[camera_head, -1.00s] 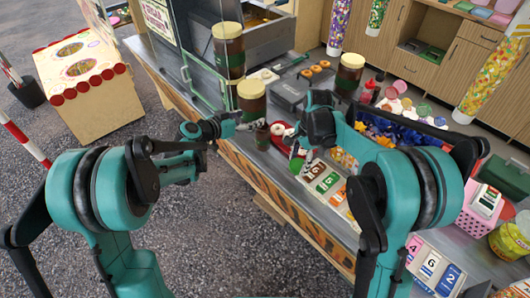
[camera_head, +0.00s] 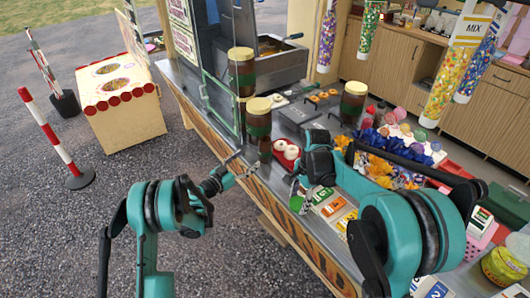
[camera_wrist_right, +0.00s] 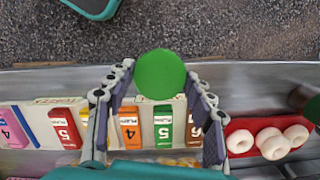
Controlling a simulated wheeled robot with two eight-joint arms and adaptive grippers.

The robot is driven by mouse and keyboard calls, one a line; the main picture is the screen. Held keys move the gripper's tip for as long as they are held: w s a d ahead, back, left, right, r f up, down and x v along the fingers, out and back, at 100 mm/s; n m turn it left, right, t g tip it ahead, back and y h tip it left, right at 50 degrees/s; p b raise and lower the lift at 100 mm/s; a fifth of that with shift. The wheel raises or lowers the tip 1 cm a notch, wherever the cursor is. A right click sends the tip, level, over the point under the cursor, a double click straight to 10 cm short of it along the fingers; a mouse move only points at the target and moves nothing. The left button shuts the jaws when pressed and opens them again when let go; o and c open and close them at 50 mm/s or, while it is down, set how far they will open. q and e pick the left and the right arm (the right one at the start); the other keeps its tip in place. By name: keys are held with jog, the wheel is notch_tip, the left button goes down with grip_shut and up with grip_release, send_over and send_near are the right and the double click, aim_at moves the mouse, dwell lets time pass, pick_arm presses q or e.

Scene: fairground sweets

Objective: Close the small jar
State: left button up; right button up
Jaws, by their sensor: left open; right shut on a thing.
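My right gripper (camera_wrist_right: 153,100) is shut on a round green lid (camera_wrist_right: 161,74), held above the counter beside the price cards. In the head view the right gripper (camera_head: 302,200) is partly hidden by its own arm. My left gripper (camera_head: 243,172) is open at the counter's front edge, close to the brown jars. A dark jar (camera_wrist_right: 313,106) with a green part is cut off at the right edge of the right wrist view.
A red tray (camera_head: 280,147) with white doughnuts lies between the lid and the jars. Large cream-lidded jars (camera_head: 242,75) (camera_head: 352,103) stand behind. Price cards (camera_head: 334,207) lie along the front edge. A blue-and-orange pile (camera_head: 385,150) fills the right side.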

aim_at(260, 150)
pick_arm(q)
jog(key=b+x, duration=0.1)
jog(key=x, duration=0.5)
jog(key=shift+w+d+f+b, duration=0.1)
jog(key=shift+w+d+b, duration=0.05)
jog(key=shift+b, duration=0.2)
pick_arm(e)
jog(key=shift+f, duration=0.8)
pick_arm(q)
jog(key=shift+w+d, duration=0.15)
jog(key=x, duration=0.1)
jog(key=b+x, duration=0.1)
jog(key=x, duration=0.1)
jog(key=b+x, duration=0.1)
jog(key=shift+w+d+f, duration=0.2)
jog(key=shift+d+f, duration=0.1)
pick_arm(e)
notch_tip(260, 150, down, 2)
pick_arm(q)
jog(key=shift+w+d+r, duration=0.1)
jog(key=shift+w+d, duration=0.05)
jog(key=shift+w, duration=0.05)
jog(key=shift+r, duration=0.1)
